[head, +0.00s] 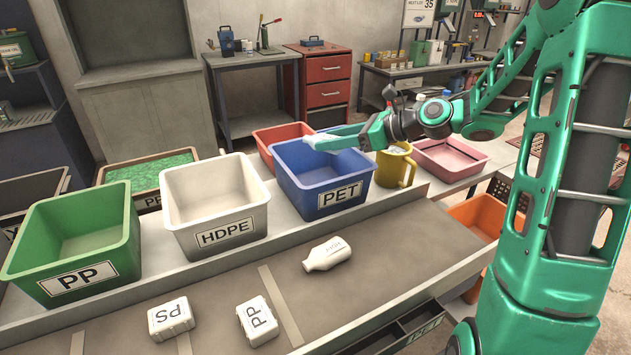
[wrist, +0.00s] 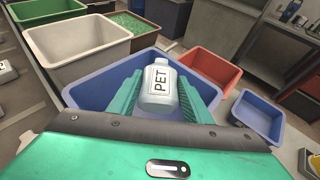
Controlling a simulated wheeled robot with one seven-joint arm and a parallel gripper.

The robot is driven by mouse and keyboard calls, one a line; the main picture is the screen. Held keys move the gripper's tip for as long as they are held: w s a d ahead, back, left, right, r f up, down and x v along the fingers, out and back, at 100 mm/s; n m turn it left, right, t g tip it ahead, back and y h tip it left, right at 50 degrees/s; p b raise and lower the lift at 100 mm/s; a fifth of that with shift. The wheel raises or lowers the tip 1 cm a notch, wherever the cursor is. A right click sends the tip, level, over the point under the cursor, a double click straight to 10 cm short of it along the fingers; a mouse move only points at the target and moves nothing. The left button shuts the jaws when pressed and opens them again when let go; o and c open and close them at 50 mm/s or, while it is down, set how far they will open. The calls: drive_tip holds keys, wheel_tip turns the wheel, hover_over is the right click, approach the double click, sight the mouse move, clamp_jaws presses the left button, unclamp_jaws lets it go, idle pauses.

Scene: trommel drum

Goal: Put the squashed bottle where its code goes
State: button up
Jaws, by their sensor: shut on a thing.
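A pale bottle marked PET (wrist: 160,88) is between the two green fingers of my gripper (wrist: 165,95) in the wrist view. The blue bin labelled PET (head: 341,197) stands behind the belt in the head view. My gripper (head: 330,141) is over this bin's mouth, and only a whitish part of the bottle shows there. In the wrist view the blue bin (wrist: 87,96) surrounds the fingers and bottle.
A white HDPE bin (head: 221,233) and a green PP bin (head: 78,274) stand to the left. A yellow mug (head: 397,165) stands just right of the PET bin. A red bin (head: 281,134) is behind it. A white bottle (head: 328,255), a PS block (head: 170,318) and a PP block (head: 258,320) lie on the belt.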

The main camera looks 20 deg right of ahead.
drive_tip(key=shift+f, duration=1.15)
drive_tip(key=o, duration=1.1)
drive_tip(key=v, duration=1)
drive_tip(key=shift+s+d, duration=0.2)
drive_tip(key=shift+d, duration=0.15)
